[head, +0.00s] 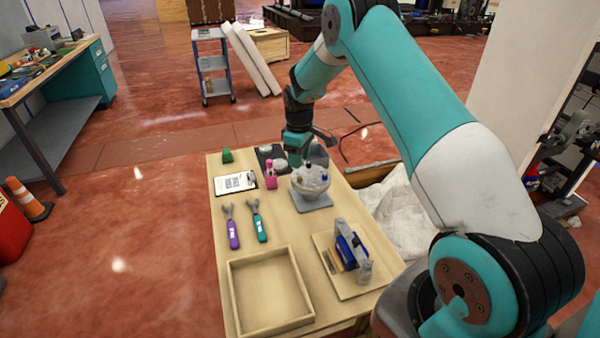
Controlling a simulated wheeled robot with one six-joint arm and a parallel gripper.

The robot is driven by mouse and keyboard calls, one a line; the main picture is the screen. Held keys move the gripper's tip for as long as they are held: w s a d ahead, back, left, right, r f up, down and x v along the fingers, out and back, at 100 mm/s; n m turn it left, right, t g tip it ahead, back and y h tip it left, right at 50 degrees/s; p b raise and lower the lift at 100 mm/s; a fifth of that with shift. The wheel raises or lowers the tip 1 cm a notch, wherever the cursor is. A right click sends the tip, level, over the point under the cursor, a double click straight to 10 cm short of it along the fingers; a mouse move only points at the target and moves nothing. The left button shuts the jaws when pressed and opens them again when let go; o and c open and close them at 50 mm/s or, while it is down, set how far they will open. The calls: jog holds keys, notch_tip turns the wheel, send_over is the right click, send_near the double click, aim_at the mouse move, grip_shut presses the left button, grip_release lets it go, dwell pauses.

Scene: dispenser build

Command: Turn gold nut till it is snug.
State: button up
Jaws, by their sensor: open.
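A pale round dispenser body (311,181) stands on a grey plate (313,203) toward the far part of the wooden table. Small blue and dark fittings sit around its top. A tiny yellowish spot shows on its left side, but I cannot tell whether it is the gold nut. My gripper (305,155) is above and just behind the dispenser body, pointing down. It is open, and I see nothing held in it. It hides part of the area behind the dispenser, and its exact gap to the fittings cannot be told.
A purple wrench (232,232) and a teal wrench (260,226) lie nearer. An empty wooden tray (232,290) and a board with a blue device (350,250) are in front.

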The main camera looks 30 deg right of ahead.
aim_at(300, 178)
notch_tip(300, 178, down, 7)
jog(key=shift+f+p, duration=0.15)
jog(key=shift+p, duration=0.4)
grip_shut()
